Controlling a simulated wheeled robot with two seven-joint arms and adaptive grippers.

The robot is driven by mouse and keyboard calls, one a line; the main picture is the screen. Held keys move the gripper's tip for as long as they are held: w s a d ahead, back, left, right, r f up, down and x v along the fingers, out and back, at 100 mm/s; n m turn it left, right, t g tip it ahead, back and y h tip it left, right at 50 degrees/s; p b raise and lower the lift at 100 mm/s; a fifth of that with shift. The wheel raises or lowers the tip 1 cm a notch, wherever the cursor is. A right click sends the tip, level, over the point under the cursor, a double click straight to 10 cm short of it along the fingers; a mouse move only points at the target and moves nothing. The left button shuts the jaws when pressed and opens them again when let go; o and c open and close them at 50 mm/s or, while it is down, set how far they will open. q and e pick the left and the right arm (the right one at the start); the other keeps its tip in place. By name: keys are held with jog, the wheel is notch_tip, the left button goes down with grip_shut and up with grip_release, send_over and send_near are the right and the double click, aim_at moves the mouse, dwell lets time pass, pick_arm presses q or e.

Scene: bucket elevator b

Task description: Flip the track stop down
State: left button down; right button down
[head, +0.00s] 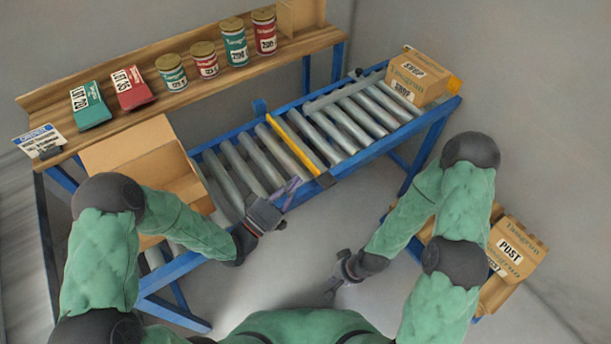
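The track stop, a yellow bar (291,142), lies across the blue-framed roller conveyor (228,162) in the head view. Its near end has a dark block (327,180) at the conveyor's front rail, and its far end meets a blue bracket (260,107). I cannot tell how far the bar stands above the rollers. My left gripper (291,203) is at the front rail, left of the bar's dark end and apart from it. It looks open and empty. My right gripper (334,273) is lower, in front of the conveyor over the floor, open and empty.
A carton marked SHOP (420,77) sits at the conveyor's right end. An open carton (150,160) stands at its left end. A wooden shelf (130,62) behind holds cans and packets. A POST carton (516,250) is at lower right. The floor between my arms is clear.

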pick_arm(q)
jog(key=shift+v, duration=0.8)
pick_arm(e)
jog(key=shift+f, duration=0.3)
pick_arm(q)
jog(key=shift+f, duration=0.1)
